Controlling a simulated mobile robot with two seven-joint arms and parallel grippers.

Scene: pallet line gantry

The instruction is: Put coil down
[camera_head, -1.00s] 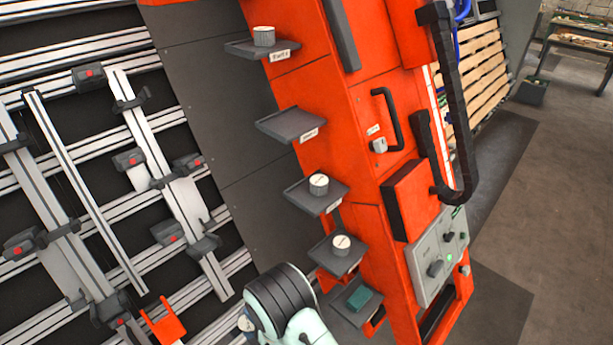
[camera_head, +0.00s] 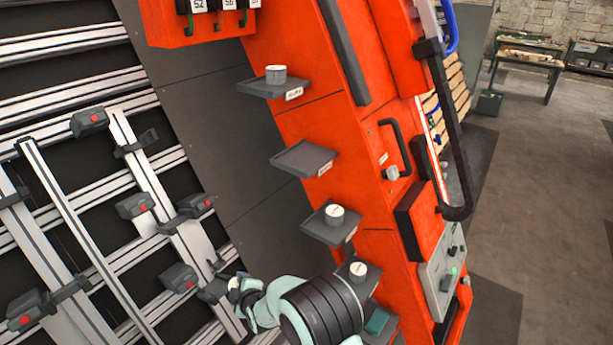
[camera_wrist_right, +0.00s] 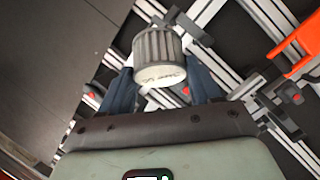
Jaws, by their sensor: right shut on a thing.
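My right gripper (camera_head: 232,287) is low in the head view, in front of the grey rail frame and left of the shelves. In the right wrist view its two dark fingers (camera_wrist_right: 162,78) are shut on a grey ribbed coil (camera_wrist_right: 157,48) with a pale, marked end face. The held coil is hard to make out in the head view. Similar coils stand on the top shelf (camera_head: 275,74), the third shelf (camera_head: 335,214) and the fourth shelf (camera_head: 358,271). The second shelf (camera_head: 305,158) is empty. My left gripper is out of view.
The shelves stick out from an orange cabinet (camera_head: 350,140) with black handles. A lower shelf, partly behind my arm, holds a teal block (camera_head: 377,321). The rail frame (camera_head: 60,190) with dark clamps fills the left. Open floor (camera_head: 540,180) lies at the right.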

